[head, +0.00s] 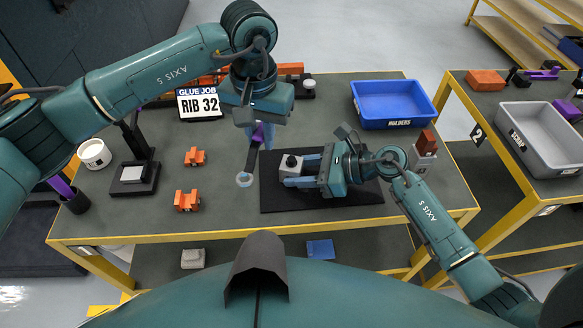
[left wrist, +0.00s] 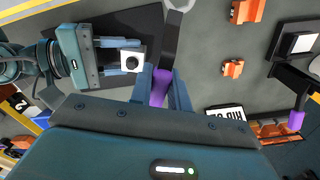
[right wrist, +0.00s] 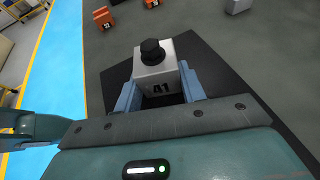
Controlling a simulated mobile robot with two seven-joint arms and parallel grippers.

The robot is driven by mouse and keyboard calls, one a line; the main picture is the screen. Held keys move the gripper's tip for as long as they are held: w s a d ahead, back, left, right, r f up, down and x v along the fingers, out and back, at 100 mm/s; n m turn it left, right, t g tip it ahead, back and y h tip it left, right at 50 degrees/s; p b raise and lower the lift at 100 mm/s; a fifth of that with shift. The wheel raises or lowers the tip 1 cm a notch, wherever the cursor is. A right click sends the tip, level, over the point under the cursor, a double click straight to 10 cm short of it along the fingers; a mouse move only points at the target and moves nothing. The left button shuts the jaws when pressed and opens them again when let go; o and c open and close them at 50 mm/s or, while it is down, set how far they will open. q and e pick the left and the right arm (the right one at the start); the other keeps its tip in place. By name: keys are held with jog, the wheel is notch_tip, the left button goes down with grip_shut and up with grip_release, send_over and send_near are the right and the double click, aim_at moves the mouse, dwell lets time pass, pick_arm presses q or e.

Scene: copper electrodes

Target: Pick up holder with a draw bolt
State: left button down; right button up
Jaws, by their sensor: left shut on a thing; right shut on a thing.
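My left gripper (head: 262,136) is shut on the purple handle of a dark-shafted tool (head: 252,158), possibly the draw bolt. My right gripper (head: 303,168) is shut on a light grey block with a black knob on top (head: 290,166), likely the holder. In the right wrist view the block (right wrist: 154,88) sits upright between the fingers, marked 41. The tool's end is beside the block, apart from it.
The black mat (head: 330,197) lies under the block. Two orange pieces (head: 195,156) (head: 187,200), a black stand (head: 134,177) and a white tub (head: 95,153) are at left. A blue bin (head: 393,103) stands at back right; a grey bin (head: 540,137) is on the side table.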

aim_at(294, 164)
jog(key=shift+r, duration=0.1)
jog(key=shift+c, duration=1.3)
jog(key=shift+r, duration=0.4)
jog(key=r, duration=0.2)
jog(key=shift+s+r, duration=0.35)
jog(key=s, duration=1.7)
jog(key=w, duration=0.3)
jog(key=w+r, duration=0.1)
jog(key=w, duration=0.2)
jog(key=w+r, duration=0.1)
jog(key=w, duration=0.3)
jog(key=shift+d, duration=0.1)
jog(key=w+r, duration=0.1)
jog(key=w, duration=0.1)
jog(key=w+r, duration=0.2)
jog(key=w, duration=0.1)
jog(key=w+r, duration=0.1)
jog(key=w, duration=0.1)
jog(key=shift+w+r, duration=0.25)
jog(key=shift+w, duration=0.15)
